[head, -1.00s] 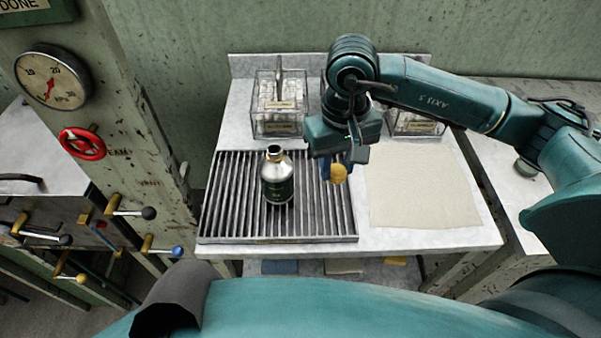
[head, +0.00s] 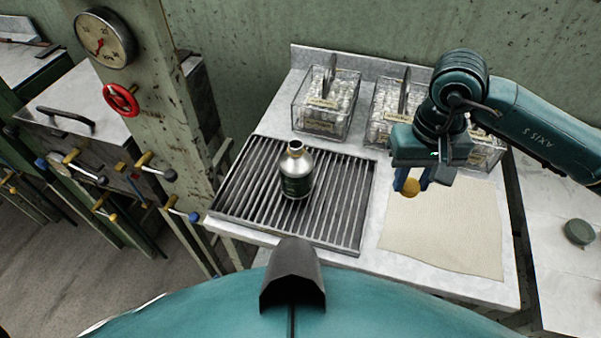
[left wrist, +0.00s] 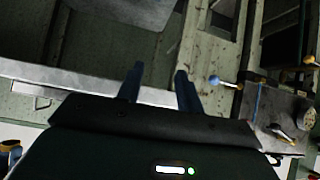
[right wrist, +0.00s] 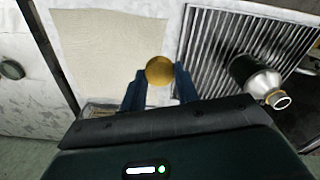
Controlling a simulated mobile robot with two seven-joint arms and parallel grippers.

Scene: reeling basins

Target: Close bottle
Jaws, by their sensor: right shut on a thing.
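A silver and dark bottle (head: 296,172) stands upright and open-mouthed on the slatted metal rack. It also shows in the right wrist view (right wrist: 256,78), at the right. My right gripper (head: 411,187) is shut on a round gold cap (right wrist: 159,70), held above the table to the right of the bottle, near the cream cloth. The cap is apart from the bottle. My left gripper (left wrist: 158,80) shows only in the left wrist view, its two fingers apart with nothing between them, away from the bottle.
The slatted rack (head: 237,188) lies on the pale table. Clear boxes (head: 326,101) stand behind it. A cream cloth (head: 445,235) lies flat at the right. A post with a gauge (head: 105,38) and a red valve wheel (head: 121,99) stands at the left.

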